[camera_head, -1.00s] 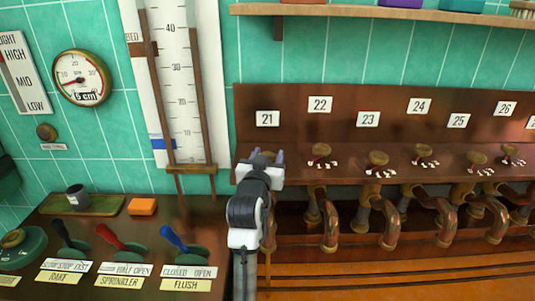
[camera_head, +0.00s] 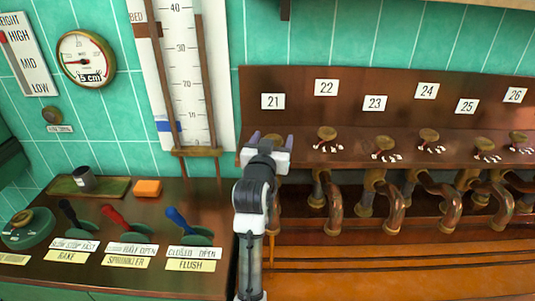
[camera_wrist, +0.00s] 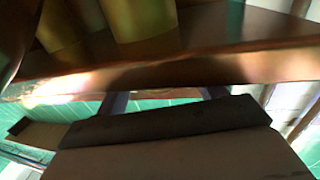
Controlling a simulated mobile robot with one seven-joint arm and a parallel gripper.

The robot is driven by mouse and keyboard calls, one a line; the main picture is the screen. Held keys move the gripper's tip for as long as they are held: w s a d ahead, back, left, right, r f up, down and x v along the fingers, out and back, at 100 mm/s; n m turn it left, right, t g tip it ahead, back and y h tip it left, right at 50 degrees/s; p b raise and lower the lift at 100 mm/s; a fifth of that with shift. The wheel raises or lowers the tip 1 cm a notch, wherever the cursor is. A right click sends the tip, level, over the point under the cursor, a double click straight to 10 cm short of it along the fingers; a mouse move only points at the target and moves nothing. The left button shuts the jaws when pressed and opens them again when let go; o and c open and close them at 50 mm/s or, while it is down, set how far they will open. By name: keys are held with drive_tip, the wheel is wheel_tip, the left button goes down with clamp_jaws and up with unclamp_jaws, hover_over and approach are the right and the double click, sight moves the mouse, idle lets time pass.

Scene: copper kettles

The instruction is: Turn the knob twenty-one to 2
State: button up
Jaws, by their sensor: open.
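The number plate 21 (camera_head: 273,101) is on the wooden back panel at the left end of the row. Its knob is mostly or wholly hidden behind my gripper (camera_head: 265,138) in the head view. My gripper is open, its two purple fingers pointing toward the panel just below plate 21. I cannot tell whether the fingers touch or straddle the knob. In the wrist view blurred brass shapes (camera_wrist: 140,18) show at the top, above a wooden edge; I cannot tell which parts they are. The knob's setting is not readable.
More brass knobs, such as the one under plate 22 (camera_head: 326,133), stand to the right above copper pipes (camera_head: 333,200). Levers with a blue handle (camera_head: 179,218) and a red handle (camera_head: 112,215), plus an orange block (camera_head: 147,187), are at left. A tall gauge (camera_head: 187,80) stands behind.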

drive_tip(key=s+a, duration=0.2)
drive_tip(key=s, duration=1)
drive_tip(key=shift+s+a, duration=0.25)
drive_tip(key=shift+s, duration=0.15)
